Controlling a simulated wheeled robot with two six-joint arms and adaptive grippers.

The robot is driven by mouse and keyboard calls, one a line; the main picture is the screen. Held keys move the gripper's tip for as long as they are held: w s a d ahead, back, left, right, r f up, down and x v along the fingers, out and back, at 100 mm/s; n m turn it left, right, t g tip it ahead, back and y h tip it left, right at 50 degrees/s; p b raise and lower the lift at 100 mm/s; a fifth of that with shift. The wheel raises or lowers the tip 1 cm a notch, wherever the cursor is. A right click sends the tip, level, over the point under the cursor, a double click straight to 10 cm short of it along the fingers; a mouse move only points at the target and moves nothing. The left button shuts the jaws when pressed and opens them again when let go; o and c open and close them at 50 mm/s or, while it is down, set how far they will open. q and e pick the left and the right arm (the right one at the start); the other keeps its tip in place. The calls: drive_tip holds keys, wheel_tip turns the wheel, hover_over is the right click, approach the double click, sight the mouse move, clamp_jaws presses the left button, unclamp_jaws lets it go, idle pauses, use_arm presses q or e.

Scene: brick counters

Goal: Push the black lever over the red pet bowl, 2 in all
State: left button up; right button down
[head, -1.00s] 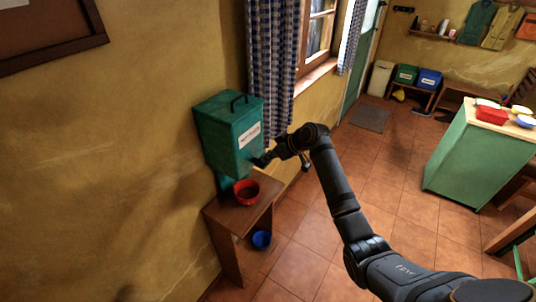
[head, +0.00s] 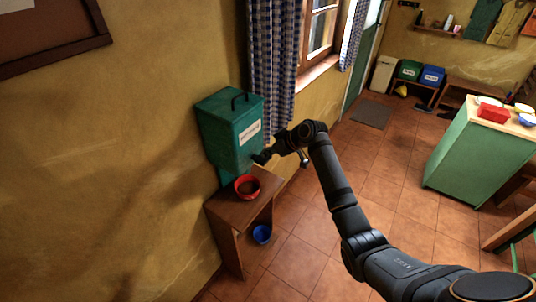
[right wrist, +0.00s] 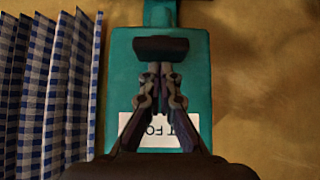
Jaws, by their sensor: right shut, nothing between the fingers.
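A green dispenser box (head: 228,130) with a white label hangs on the wall, and it also fills the middle of the right wrist view (right wrist: 118,85). Its black lever (right wrist: 160,46) is a dark bar just past my fingertips in that view. In the head view my gripper largely hides the lever. The red pet bowl (head: 247,195) stands on the small wooden table under the box, with brown stuff inside. My right gripper (head: 262,158) is shut and empty at the lower front of the box; its fingertips (right wrist: 160,70) meet or nearly meet the lever. My left gripper is out of view.
The small wooden table (head: 230,212) has a blue bowl (head: 262,234) beneath it. A checked curtain (head: 268,60) hangs close beside the box. A green counter (head: 470,155) with bowls stands at the right, with open tiled floor between.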

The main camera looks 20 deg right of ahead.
drive_tip(key=b+v, duration=0.4)
drive_tip(key=v, duration=0.6)
drive_tip(key=shift+r, duration=0.15)
drive_tip(key=shift+d, duration=0.1)
